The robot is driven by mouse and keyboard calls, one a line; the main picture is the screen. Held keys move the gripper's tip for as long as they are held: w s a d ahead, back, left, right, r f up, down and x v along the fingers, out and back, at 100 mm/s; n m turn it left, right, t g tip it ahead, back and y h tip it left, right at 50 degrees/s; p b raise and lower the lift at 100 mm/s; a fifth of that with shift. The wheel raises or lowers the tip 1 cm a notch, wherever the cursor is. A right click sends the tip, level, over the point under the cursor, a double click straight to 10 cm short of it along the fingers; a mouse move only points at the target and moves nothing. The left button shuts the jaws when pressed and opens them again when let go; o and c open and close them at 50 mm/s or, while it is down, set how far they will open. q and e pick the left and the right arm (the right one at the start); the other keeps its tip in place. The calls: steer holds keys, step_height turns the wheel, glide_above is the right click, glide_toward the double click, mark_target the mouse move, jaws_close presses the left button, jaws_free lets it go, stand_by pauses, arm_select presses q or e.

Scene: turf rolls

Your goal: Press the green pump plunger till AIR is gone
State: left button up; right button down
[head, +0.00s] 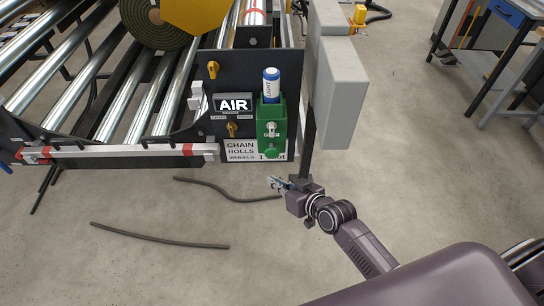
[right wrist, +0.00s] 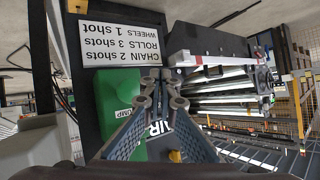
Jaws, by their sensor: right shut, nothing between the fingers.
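The green pump (head: 283,112) is fixed to a dark panel on the roller machine, with a blue-and-white can marked LIGHT (head: 271,85) standing in its top. A round green knob (head: 270,150), which looks like the plunger, is at its lower end. The AIR label (head: 233,104) is lit white on black, left of the pump. My right gripper (head: 274,183) is shut and empty, below and in front of the pump in the head view. In the right wrist view, turned upside down, its fingers (right wrist: 151,98) overlap the green pump (right wrist: 112,90); contact cannot be told. My left gripper is out of view.
A white sign (right wrist: 112,42) lists chain 2 shots, rolls 3 shots, wheels 1 shot. A grey box (head: 336,90) on a dark post stands right of the pump, close to my right arm. Yellow knobs (head: 213,70) sit on the panel. Dark strips (head: 160,236) lie on the floor.

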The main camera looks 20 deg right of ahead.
mark_target(273, 154)
steer(key=w+d+b, duration=0.2)
steer(key=w+b, duration=0.1)
steer(key=w, duration=0.3)
steer(key=shift+w, duration=0.4)
stand_by(1.1)
steer(key=shift+w+d, duration=0.1)
steer(key=shift+w, duration=0.3)
steer(key=shift+w+d+r+b, duration=0.1)
steer(key=shift+w+d+b, duration=0.2)
steer(key=shift+w, duration=0.4)
steer(key=shift+w+d+r+b, duration=0.1)
steer(key=shift+w+b, duration=0.25)
steer(key=shift+w, duration=0.3)
stand_by(1.1)
steer(key=shift+s+a+r+p, duration=0.1)
steer(key=shift+s+a+p, duration=0.05)
steer(key=shift+s+p, duration=0.45)
steer(key=shift+s+a+f+p, duration=0.2)
steer(key=shift+s+p, duration=0.2)
steer(key=shift+s, duration=0.15)
steer(key=shift+s+a+f+p, duration=0.15)
steer(key=shift+s+p, duration=0.2)
steer(key=shift+s, duration=0.2)
